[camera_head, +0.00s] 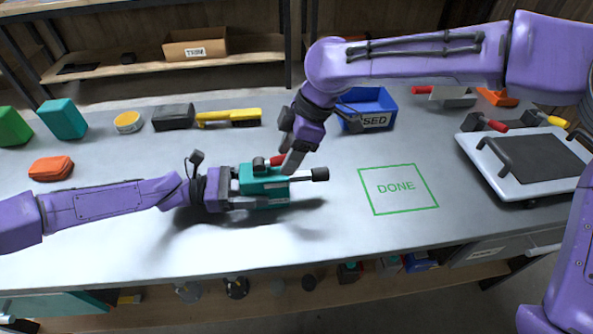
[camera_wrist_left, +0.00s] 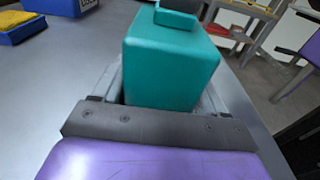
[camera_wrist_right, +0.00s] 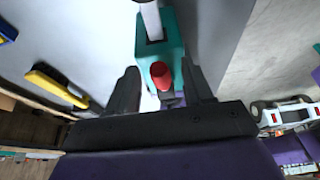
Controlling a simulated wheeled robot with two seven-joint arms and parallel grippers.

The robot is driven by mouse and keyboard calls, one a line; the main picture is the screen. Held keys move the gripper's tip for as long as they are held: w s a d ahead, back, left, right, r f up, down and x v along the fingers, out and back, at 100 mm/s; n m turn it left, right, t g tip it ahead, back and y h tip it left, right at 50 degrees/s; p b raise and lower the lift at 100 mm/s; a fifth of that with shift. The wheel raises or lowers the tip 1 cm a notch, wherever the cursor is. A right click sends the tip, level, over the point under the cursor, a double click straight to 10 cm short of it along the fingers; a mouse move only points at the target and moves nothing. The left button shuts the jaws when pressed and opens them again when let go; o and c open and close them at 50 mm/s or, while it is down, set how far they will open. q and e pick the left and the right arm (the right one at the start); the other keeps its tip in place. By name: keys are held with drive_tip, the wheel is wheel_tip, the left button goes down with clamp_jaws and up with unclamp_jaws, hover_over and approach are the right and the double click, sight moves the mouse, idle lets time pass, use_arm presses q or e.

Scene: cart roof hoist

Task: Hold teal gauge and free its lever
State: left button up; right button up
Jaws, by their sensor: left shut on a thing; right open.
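The teal gauge (camera_head: 262,185) is a blocky body held over the bench in the head view, with a grey rod ending in a black tip (camera_head: 320,174) pointing right. My left gripper (camera_head: 272,192) is shut on its body; the left wrist view shows the teal block (camera_wrist_left: 170,65) between the fingers. The lever's red knob (camera_head: 277,160) is on the gauge's top side. My right gripper (camera_head: 290,150) is open just above it. In the right wrist view the red knob (camera_wrist_right: 161,75) lies between the spread fingers, with a gap on both sides. Whether they touch is unclear.
A green DONE square (camera_head: 398,188) is empty on the bench to the right. A blue bin (camera_head: 367,108) stands behind my right gripper. A yellow-handled brush (camera_head: 229,118), a black block (camera_head: 173,117) and a white tray (camera_head: 490,165) lie around.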

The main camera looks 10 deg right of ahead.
drive_tip(key=c, duration=0.7)
drive_tip(key=shift+r, duration=0.15)
drive_tip(key=shift+a+r, duration=0.1)
drive_tip(key=shift+r, duration=0.35)
drive_tip(key=shift+a+r, duration=0.2)
drive_tip(key=shift+r, duration=0.15)
